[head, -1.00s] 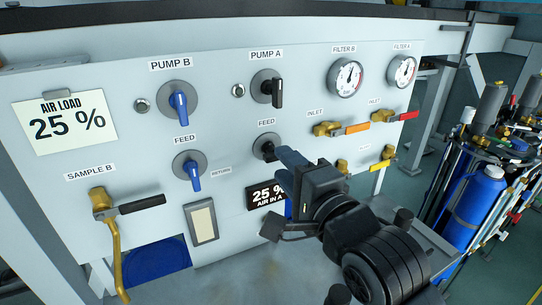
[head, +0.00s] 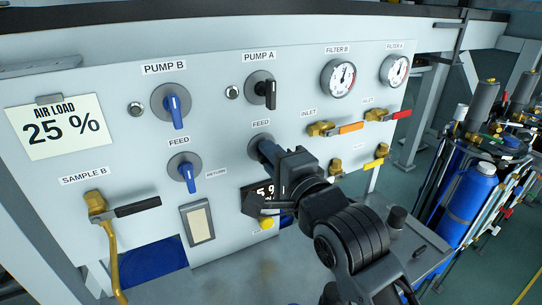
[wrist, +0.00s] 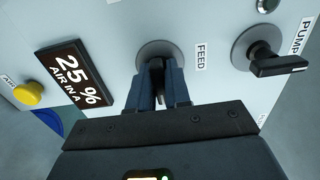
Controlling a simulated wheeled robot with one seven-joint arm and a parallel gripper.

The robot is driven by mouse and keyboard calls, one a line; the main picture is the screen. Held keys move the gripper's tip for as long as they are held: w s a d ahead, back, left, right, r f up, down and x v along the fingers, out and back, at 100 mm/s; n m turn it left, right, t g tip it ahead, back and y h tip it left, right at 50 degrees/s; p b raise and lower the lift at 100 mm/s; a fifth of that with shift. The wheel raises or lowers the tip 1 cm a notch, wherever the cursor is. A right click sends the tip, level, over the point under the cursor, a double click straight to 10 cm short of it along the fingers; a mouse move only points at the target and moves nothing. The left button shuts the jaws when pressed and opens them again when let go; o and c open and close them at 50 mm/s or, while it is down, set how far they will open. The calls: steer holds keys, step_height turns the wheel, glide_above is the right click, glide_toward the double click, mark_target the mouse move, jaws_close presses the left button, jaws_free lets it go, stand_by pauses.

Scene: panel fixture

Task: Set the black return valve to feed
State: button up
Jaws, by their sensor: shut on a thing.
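The black return valve's round grey plate (head: 255,145) is on the panel below the right FEED label (head: 261,123), under PUMP A. In the head view its handle is hidden by my gripper (head: 268,153). In the wrist view the black handle (wrist: 157,68) stands between the two blue-grey fingers of my gripper (wrist: 160,85). The fingers are shut on it, close to the plate (wrist: 152,48). The FEED label (wrist: 200,56) is right of the valve there. The handle's exact pointing direction is hard to tell.
The black PUMP A knob (head: 270,95) sits above. Left are the blue PUMP B knob (head: 177,110) and a blue-handled valve (head: 187,175) marked FEED and RETURN. A yellow button (head: 266,223) and display (wrist: 75,78) are near my arm. Brass inlet valves (head: 320,128) are at right.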

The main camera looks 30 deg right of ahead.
jaws_close()
steer(key=shift+n, duration=0.4)
steer(key=n+p, duration=0.1)
steer(key=n, duration=0.2)
steer(key=n+p, duration=0.1)
steer(key=n, duration=0.4)
steer(key=shift+n, duration=0.3)
steer(key=n+p, duration=0.1)
steer(key=n, duration=0.3)
steer(key=shift+n+p, duration=0.7)
steer(key=shift+n, duration=1.5)
steer(key=shift+f, duration=0.1)
